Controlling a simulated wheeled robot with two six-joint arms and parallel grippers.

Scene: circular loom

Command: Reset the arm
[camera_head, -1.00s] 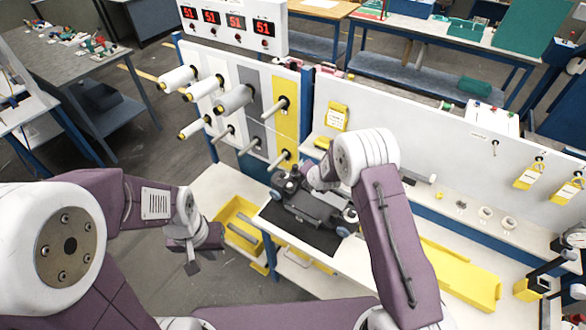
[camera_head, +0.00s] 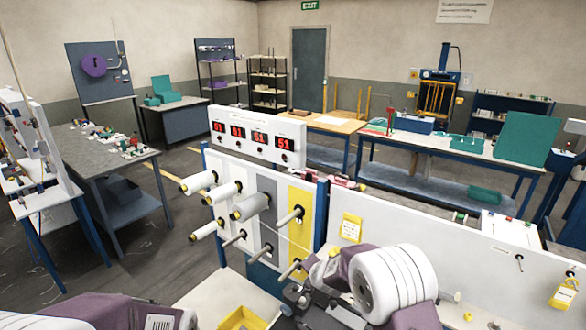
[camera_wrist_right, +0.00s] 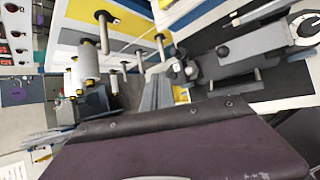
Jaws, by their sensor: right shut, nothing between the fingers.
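My right arm (camera_head: 395,285) rises from the bottom right of the head view, with its white joint and purple links in front of the bench. My right gripper (camera_wrist_right: 157,92) shows in the wrist view as grey fingers, shut and empty. In that view, a dark grey device (camera_wrist_right: 250,45) on a black mat lies to the right of the fingers, apart from them.
A panel with several spools and pegs (camera_head: 240,215) stands left of my right arm, under a counter box (camera_head: 258,137) reading 51. A white board (camera_head: 450,255) with yellow tags runs right. A yellow tray (camera_head: 243,320) lies at the bottom. Tables stand behind, with floor between.

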